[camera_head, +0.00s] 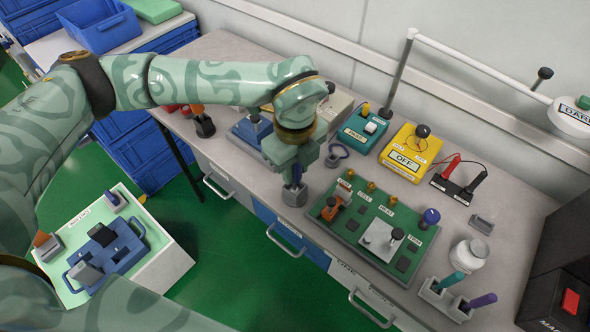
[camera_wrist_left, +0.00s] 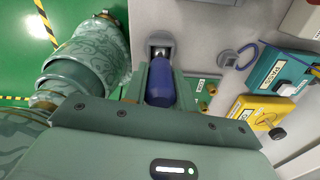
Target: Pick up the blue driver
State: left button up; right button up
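The blue driver (camera_wrist_left: 160,83) stands in a small grey holder (camera_head: 293,195), its metal shaft pointing into the holder, which also shows in the wrist view (camera_wrist_left: 160,42). Only a sliver of the driver (camera_head: 297,173) shows in the head view. My left gripper (camera_head: 292,176) is above the holder, near the front edge of the bench. In the wrist view its fingers (camera_wrist_left: 161,76) lie close against both sides of the blue handle, shut on it with no clear gap. My right gripper is out of view.
A blue cable ring (camera_head: 336,155), a teal box (camera_head: 362,127) and a yellow box (camera_head: 410,152) stand behind. A white crate (camera_head: 165,262) with a blue tray is at lower left.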

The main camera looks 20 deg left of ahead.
pick_arm(q)
jog(key=c, duration=0.4)
jog(key=shift+o, duration=0.2)
